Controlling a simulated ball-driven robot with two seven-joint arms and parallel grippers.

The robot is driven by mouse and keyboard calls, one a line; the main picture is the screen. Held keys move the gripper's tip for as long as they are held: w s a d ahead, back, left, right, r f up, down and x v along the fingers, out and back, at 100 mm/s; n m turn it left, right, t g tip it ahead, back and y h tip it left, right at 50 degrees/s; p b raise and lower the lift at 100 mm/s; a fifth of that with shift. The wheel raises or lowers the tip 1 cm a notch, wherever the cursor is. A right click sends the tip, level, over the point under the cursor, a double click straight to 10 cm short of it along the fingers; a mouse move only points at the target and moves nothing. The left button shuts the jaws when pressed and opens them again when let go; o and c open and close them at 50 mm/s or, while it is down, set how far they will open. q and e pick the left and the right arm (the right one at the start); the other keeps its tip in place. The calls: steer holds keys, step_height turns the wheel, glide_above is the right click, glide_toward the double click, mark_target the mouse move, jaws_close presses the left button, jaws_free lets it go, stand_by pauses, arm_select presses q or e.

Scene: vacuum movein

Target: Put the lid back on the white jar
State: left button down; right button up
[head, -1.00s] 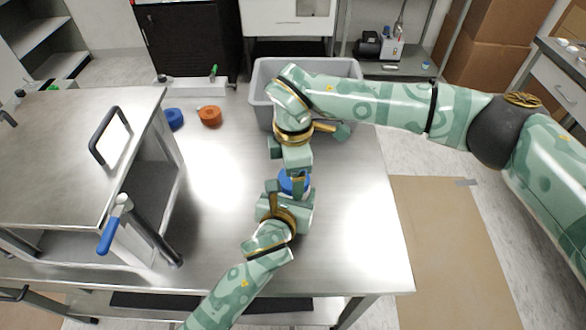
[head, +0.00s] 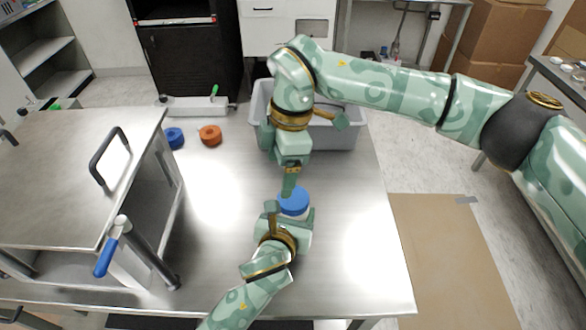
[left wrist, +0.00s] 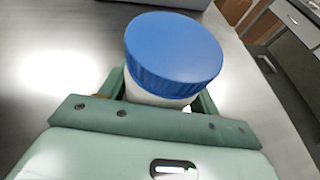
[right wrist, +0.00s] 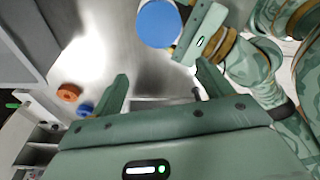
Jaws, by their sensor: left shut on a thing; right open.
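The white jar (left wrist: 148,97) stands upright between the fingers of my left gripper (left wrist: 160,100). The blue lid (left wrist: 175,50) sits on top of the jar and looks level. In the head view the lid (head: 293,204) shows and the jar's body is mostly hidden. My left gripper (head: 288,222) is shut around the jar from the near side. My right gripper (head: 289,186) is open and empty, just behind and above the lid, apart from it. In the right wrist view the lid (right wrist: 158,24) lies beyond the open fingers of the right gripper (right wrist: 162,76).
A grey bin (head: 340,133) stands at the table's back. A blue ring-like object (head: 174,138) and an orange one (head: 210,135) lie at the back left. A metal cabinet with a black handle (head: 108,157) fills the left side. The table's (head: 350,230) right side is clear.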

steer(key=s+a+r+n+g+y, duration=0.35)
steer(key=a+r+n+y, duration=0.45)
steer(key=a+r+y, duration=0.4)
steer(key=w+a+r+m+t+y, duration=0.2)
steer(key=w+a+r+t+y, duration=0.15)
steer(key=w+r+t, duration=0.45)
steer(key=w+d+f+m+t+h, duration=0.35)
steer(key=w+d+f+h, duration=0.4)
steer(key=f+h, duration=0.4)
steer(key=s+d+f+n+g+h, duration=0.2)
steer(key=s+d, duration=0.1)
steer(key=s+d+f+n+g+h, duration=0.2)
steer(key=s+d+f+n, duration=0.1)
steer(key=s, duration=0.1)
steer(key=s+d+f+n+g+h, duration=0.1)
steer(key=s+d+f+n+g, duration=0.1)
steer(key=s+d+f, duration=0.1)
steer(key=shift+s+d+f+g+h, duration=0.2)
steer(key=shift+s+d+g+h, duration=0.25)
steer(key=shift+s, duration=0.25)
steer(key=shift+s+d+n+g, duration=0.25)
steer(key=shift+s+n, duration=0.15)
steer(key=shift+n, duration=0.05)
